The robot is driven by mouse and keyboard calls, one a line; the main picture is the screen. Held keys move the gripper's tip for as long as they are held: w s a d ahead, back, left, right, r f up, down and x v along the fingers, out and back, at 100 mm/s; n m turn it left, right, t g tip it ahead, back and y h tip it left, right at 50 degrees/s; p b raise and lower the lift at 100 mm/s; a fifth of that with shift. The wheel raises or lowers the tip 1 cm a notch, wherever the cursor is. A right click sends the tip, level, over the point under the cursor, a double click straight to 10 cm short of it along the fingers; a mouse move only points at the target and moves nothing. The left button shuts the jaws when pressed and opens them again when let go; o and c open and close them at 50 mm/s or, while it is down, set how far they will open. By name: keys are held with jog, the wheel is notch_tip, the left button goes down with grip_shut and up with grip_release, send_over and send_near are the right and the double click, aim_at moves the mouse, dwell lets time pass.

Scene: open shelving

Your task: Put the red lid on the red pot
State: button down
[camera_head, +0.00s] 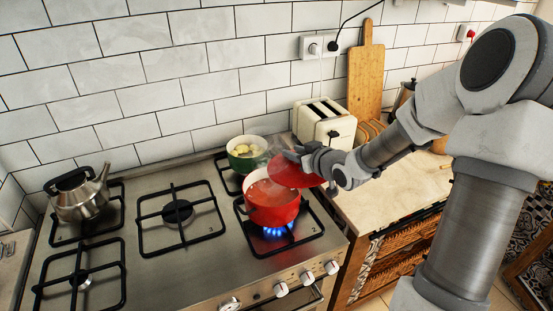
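The red pot (272,211) stands on the front right burner of the stove, over a lit blue flame. Its left part is open and steam rises from it. The red lid (297,177) is tilted above the pot's back right edge. I cannot tell whether lid and pot touch. My gripper (291,154) comes in from the right and appears shut on the red lid at its upper side. The fingers and the lid's handle are small and partly hidden.
A green pot (246,154) with food stands behind the red pot. A kettle (79,194) sits on the back left burner. A cream toaster (324,124) and a wooden board (366,75) stand at the wall. The wooden counter (385,197) is bare below my arm.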

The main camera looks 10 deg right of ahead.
jog(key=d+r, duration=0.1)
jog(key=s+d+r, duration=0.1)
jog(key=d, duration=0.1)
jog(key=d+r+p, duration=0.1)
jog(key=shift+s+d, duration=0.15)
jog(key=shift+s, duration=0.1)
jog(key=w+a+f+t+b, duration=0.25)
jog(key=w+a+b, duration=0.25)
jog(key=a+b, duration=0.45)
notch_tip(320, 180, down, 7)
jog(key=a+b, duration=0.1)
jog(key=b, duration=0.2)
jog(key=shift+a+f+g+b, duration=0.2)
jog(key=shift+a+g+b, duration=0.2)
jog(key=shift+g, duration=0.05)
jog(key=shift+f+b, duration=0.35)
jog(key=shift+c, duration=2.4)
grip_release()
